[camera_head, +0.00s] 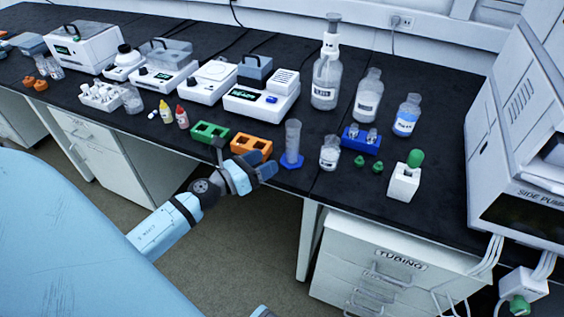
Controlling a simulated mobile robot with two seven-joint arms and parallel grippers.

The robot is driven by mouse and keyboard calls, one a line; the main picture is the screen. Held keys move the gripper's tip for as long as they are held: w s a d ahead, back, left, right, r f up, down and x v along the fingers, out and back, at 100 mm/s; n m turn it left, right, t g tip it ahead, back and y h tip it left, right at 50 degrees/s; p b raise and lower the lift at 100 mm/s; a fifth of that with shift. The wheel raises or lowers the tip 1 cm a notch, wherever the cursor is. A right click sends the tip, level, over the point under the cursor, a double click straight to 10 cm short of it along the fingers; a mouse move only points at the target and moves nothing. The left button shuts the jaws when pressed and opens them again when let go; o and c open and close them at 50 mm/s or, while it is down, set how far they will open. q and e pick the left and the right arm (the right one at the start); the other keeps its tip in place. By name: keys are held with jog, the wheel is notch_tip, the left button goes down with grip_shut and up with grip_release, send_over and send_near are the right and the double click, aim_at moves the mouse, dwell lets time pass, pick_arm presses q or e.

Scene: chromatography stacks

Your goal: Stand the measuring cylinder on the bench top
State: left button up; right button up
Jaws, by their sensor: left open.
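The measuring cylinder (292,138) is a clear, tall tube with a blue foot (291,163). It stands upright on the black bench top (330,197), close to the front edge. My left gripper (244,158) is open at the bench's front edge, just left of the cylinder. Its fingers are apart and nothing shows between them. It looks clear of the cylinder, with a small gap to the blue foot.
Green (210,132) and orange (252,147) racks sit behind my left gripper. A small jar (330,153) and a blue vial holder (361,140) stand right of the cylinder. Bottles (368,95) stand behind. A large white instrument (515,140) fills the right end.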

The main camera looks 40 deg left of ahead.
pick_arm(q)
jog(key=s+d+f+n+g, duration=0.2)
jog(key=s+d+f+n, duration=0.4)
jog(key=n, duration=0.5)
jog(key=s+d+f+n+g+y, duration=0.1)
jog(key=s+d+n+g, duration=0.15)
jog(key=d+n, duration=0.65)
jog(key=s+d+f+n+g, duration=0.2)
jog(key=s+d+f+n, duration=0.3)
jog(key=n, duration=0.9)
notch_tip(320, 180, up, 17)
jog(key=s+a+p, duration=0.1)
jog(key=a+p, duration=0.1)
jog(key=p, duration=2.2)
jog(key=shift+s+m+y, duration=0.3)
jog(key=shift+s+y, duration=0.05)
jog(key=shift+y, duration=0.05)
pick_arm(e)
notch_tip(320, 180, up, 16)
jog(key=s+d, duration=0.1)
jog(key=shift+s+d+g+h, duration=0.3)
jog(key=shift+d+h, duration=0.1)
pick_arm(q)
jog(key=shift+d+r, duration=0.2)
jog(key=shift+r, duration=0.05)
pick_arm(e)
jog(key=shift+w+a+r, duration=0.1)
jog(key=shift+r, duration=0.15)
